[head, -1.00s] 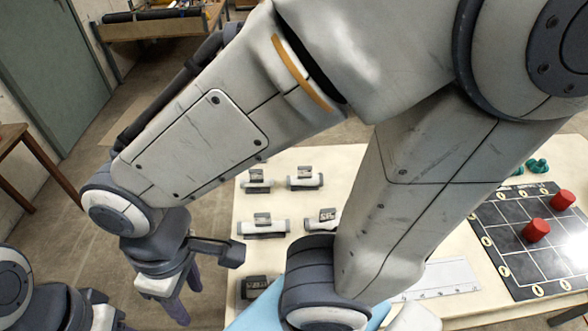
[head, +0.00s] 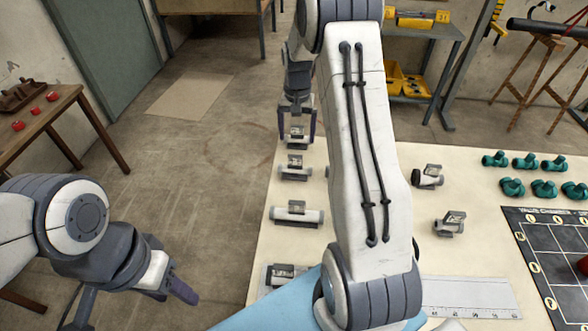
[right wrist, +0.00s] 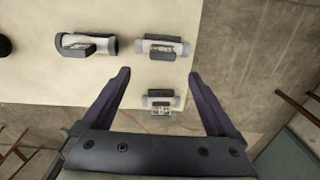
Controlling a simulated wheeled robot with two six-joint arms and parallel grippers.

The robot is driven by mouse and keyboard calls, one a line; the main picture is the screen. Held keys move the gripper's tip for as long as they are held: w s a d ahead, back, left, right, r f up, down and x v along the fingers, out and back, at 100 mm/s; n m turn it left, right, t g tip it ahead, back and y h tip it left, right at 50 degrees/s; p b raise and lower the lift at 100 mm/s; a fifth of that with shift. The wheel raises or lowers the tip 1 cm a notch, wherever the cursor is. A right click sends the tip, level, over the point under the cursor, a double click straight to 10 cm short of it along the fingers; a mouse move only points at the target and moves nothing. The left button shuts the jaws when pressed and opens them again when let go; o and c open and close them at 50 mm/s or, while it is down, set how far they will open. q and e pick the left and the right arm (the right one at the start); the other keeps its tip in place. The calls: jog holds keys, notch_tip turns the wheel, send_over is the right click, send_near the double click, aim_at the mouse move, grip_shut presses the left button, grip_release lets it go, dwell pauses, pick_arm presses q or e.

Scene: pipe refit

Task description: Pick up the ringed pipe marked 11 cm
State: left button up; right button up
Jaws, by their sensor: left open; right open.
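Several short pale pipes with grey fittings and small label tags lie on the cream table. In the head view a column of them runs down the left side: a far pipe (head: 297,135), a second (head: 294,171), a third (head: 297,214) and a near one (head: 281,275). I cannot read the tags or tell which pipe is marked 11 cm. My right gripper (head: 297,122) is open above the far pipe. In the right wrist view this pipe (right wrist: 160,100) lies between the spread fingers (right wrist: 160,75), apart from both. My left gripper (head: 165,285) is open and empty, left of the table.
Two more pipe pieces (head: 428,177) (head: 449,224) lie right of my right arm. My right arm hides the table's middle.

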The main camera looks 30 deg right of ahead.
aim_at(295, 156)
notch_tip(295, 156, down, 4)
jog(key=shift+f+p, duration=0.15)
jog(key=shift+p, duration=0.15)
jog(key=shift+a+f+p, duration=0.15)
jog(key=shift+f+p, duration=0.3)
jog(key=shift+f, duration=0.9)
jog(key=shift+a+f+p, duration=0.15)
jog(key=shift+f+p, duration=0.25)
jog(key=shift+f, duration=0.9)
grip_shut()
